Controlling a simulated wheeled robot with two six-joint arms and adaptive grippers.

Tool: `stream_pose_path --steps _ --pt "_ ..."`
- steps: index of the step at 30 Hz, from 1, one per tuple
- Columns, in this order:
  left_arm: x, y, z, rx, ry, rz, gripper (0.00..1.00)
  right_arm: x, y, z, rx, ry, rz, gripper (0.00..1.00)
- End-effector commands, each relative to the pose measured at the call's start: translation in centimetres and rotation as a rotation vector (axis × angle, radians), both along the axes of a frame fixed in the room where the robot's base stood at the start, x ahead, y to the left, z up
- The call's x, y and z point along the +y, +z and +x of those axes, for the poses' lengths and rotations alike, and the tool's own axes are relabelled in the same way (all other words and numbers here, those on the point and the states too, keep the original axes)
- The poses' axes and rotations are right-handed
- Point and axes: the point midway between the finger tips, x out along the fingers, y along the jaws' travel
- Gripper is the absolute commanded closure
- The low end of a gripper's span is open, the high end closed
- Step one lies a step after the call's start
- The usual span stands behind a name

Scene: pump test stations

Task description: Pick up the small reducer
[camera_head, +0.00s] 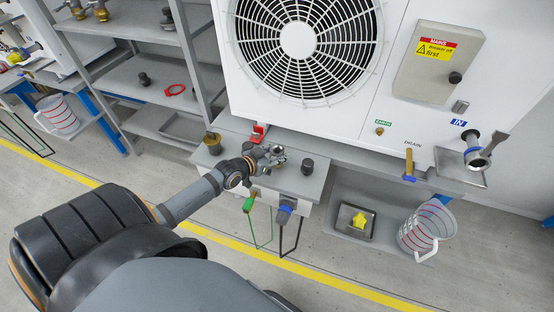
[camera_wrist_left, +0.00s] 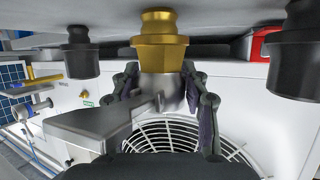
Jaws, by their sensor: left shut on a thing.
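My left gripper (camera_head: 270,157) reaches over the grey bench shelf in front of the white unit. In the left wrist view the gripper (camera_wrist_left: 170,95) is shut on a fitting (camera_wrist_left: 160,50) with a brass end and a grey metal body. A flat grey arm beside its body extends down to the left in that view. The frames do not make clear whether this is the small reducer. In the head view the gripper largely hides it. A dark fitting (camera_head: 307,166) stands right of the gripper; it also shows in the left wrist view (camera_wrist_left: 76,58). My right gripper is out of view.
A brass-topped fitting (camera_head: 212,138) stands at the shelf's left end, near a red part (camera_head: 259,132). Green (camera_head: 249,204) and blue (camera_head: 285,208) handles hang at the shelf's front. A measuring jug (camera_head: 426,225) and a tray with a yellow item (camera_head: 358,221) sit lower right.

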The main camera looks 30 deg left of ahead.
Motion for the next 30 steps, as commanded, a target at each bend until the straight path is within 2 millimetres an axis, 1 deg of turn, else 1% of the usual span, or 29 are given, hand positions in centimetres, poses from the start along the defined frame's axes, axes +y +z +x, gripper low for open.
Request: stream_pose_path --steps 5,9,11,13,18,21,24,27,30 --pt "0.0 0.1 0.0 0.000 0.000 0.001 0.77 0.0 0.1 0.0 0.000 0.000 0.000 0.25" --pt "0.0 1.2 0.0 0.000 -0.002 0.001 0.77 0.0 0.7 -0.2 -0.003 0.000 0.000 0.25" --pt "0.0 2.2 0.0 -0.001 -0.002 0.002 0.77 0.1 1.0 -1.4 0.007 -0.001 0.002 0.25" --pt "0.0 3.9 0.0 -0.003 -0.003 0.004 0.77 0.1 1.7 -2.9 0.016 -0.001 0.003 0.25" --pt "-1.4 8.4 -3.0 0.002 -0.003 0.001 0.77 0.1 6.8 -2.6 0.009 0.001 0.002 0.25" --pt "-2.2 10.6 -4.8 0.003 -0.002 0.000 0.77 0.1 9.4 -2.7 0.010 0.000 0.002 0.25" --pt "-3.3 11.5 -7.4 0.007 0.001 -0.004 0.77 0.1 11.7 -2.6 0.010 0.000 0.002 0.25" --pt "-4.3 12.4 -9.4 0.005 0.001 -0.005 0.77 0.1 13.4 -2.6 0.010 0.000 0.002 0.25" --pt "-5.0 12.9 -11.0 0.003 0.002 -0.004 0.77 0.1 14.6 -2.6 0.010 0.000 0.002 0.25"
